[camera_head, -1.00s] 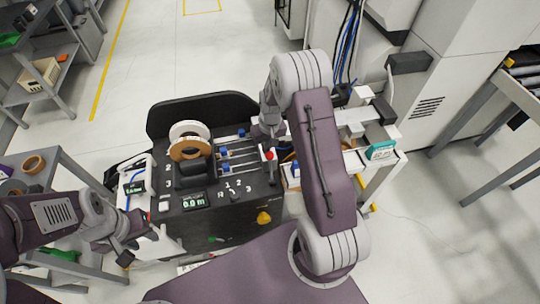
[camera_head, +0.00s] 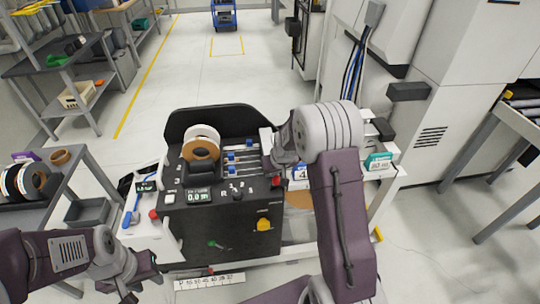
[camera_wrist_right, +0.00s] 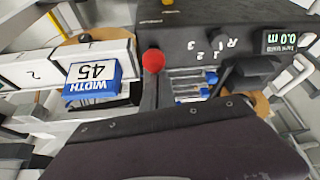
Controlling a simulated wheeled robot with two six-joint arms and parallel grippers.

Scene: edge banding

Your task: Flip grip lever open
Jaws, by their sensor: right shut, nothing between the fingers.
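The lever with a red ball knob (camera_head: 277,182) is at the right edge of the black edge banding machine (camera_head: 235,225). My right gripper (camera_head: 270,152) is shut and empty, just above and behind the knob in the head view. Its fingertips are partly hidden, so I cannot tell whether it touches the lever. My left gripper (camera_head: 142,279) looks open and empty, low at the left, in front of the machine and away from the lever.
Band rolls (camera_head: 201,146) stand on the machine beside several blue-ended guide rods (camera_head: 240,155). A grey rack (camera_head: 55,205) stands at the left. Open floor lies behind.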

